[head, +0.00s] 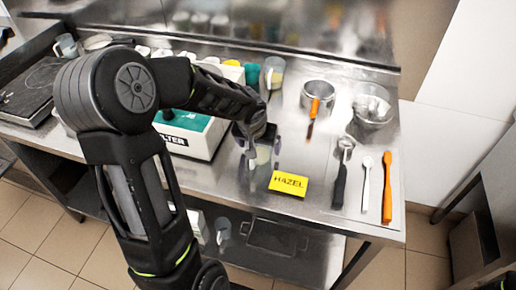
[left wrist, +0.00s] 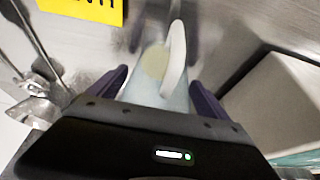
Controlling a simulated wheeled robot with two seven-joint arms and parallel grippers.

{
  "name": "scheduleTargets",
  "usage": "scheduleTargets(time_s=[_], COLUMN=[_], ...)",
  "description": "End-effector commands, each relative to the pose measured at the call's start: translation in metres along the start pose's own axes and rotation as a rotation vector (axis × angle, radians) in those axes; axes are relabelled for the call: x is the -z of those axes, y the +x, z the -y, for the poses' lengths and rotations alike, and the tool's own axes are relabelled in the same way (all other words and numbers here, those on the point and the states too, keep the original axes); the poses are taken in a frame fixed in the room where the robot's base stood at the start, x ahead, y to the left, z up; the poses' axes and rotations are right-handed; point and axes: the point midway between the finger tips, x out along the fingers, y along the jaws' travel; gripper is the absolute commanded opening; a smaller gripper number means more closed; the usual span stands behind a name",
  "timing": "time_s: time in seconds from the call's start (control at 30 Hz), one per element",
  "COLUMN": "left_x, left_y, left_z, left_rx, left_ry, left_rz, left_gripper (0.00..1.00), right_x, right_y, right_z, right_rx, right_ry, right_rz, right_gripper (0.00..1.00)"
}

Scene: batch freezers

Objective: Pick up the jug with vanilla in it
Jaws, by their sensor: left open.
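A clear jug (head: 263,157) with something pale yellow in it stands on the steel table behind the yellow HAZEL card (head: 288,183). My left gripper (head: 262,142) is over it, pointing down and partly hiding it. In the left wrist view the jug (left wrist: 157,88) and its whitish handle (left wrist: 175,55) lie between the two purple fingers of my left gripper (left wrist: 158,88). The fingers are open, one on each side, and I see no clear grip. I cannot read a vanilla label. My right gripper is not in view.
A white and green filter box (head: 190,135) stands left of the jug. Another clear jug (head: 273,73) and a green cup (head: 252,75) are behind.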

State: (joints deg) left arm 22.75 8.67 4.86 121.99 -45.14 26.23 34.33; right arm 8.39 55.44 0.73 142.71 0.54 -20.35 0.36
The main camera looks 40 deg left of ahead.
Motion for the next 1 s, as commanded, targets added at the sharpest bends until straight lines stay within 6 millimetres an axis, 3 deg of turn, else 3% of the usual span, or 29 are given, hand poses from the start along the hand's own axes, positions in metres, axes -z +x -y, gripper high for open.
scheduleTargets(time_s=[0.17, 0.9, 1.0], left_x=[0.0001, 0.0001, 0.0003], left_y=[-0.0002, -0.0002, -0.0003], left_z=[0.0, -0.0001, -0.0001], left_rx=[0.0, 0.0, 0.0], left_ry=[0.0, 0.0, 0.0], left_rz=[0.0, 0.0, -0.001], left_gripper=[0.83, 0.22, 0.22], right_x=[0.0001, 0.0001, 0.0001], right_y=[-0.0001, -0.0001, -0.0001], right_z=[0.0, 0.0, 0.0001], right_rx=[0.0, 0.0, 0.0], right_ry=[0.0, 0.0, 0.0], right_rz=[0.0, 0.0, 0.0], right_gripper=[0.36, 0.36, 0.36])
